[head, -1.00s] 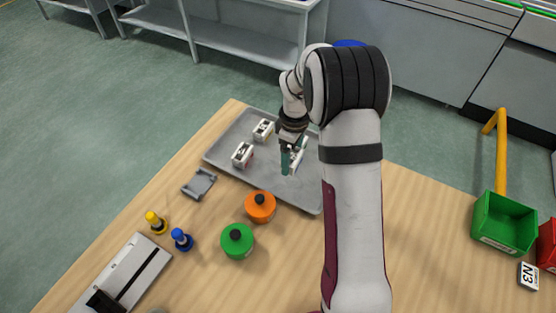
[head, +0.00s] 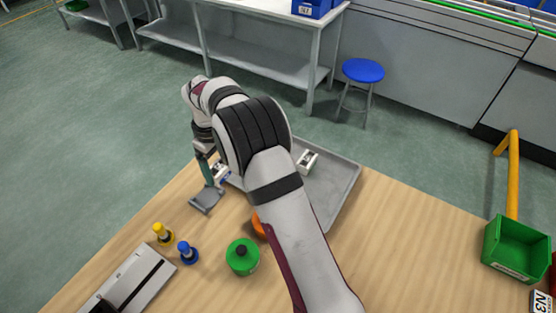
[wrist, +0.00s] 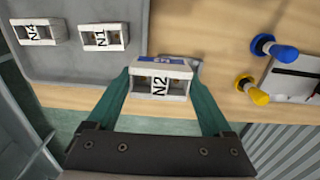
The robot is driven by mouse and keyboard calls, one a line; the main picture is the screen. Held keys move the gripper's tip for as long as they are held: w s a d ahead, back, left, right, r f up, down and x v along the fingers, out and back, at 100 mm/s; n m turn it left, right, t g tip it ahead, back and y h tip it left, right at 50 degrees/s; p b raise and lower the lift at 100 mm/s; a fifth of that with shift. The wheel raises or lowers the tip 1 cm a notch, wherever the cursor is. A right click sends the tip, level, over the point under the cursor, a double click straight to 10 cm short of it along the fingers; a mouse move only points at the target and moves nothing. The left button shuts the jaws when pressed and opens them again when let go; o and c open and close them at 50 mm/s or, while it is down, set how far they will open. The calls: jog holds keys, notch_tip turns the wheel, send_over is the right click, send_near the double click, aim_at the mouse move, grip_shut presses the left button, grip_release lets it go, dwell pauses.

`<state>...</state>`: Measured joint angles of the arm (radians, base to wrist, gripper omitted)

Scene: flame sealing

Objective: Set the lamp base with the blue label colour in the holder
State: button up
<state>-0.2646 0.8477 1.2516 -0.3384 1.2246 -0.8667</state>
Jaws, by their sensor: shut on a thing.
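My gripper (wrist: 160,95) is shut on a white lamp base marked N2 (wrist: 145,84), with a blue label strip on its upper edge. In the head view my gripper (head: 208,172) points down, and the held lamp base (head: 221,170) partly shows beside it. The grey holder (head: 206,201) lies on the table at the left of the tray, close below my gripper. In the wrist view only a grey edge shows behind the lamp base. Two other white lamp bases, N4 (wrist: 32,32) and N1 (wrist: 103,37), sit on the grey tray (wrist: 75,68).
Another lamp base (head: 307,161) shows on the tray right of my arm. Yellow (head: 162,233) and blue (head: 187,252) knobbed pieces, a green round container (head: 242,258) and a partly hidden orange one (head: 258,226) stand nearby. A green bin (head: 517,248) is far right.

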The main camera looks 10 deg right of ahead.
send_near(208, 197)
jog(key=shift+f, duration=3)
jog(key=shift+f, duration=0.1)
jog(key=o, duration=1.2)
jog(key=shift+c, duration=0.2)
notch_tip(208, 197, up, 16)
jog(key=shift+r, duration=0.2)
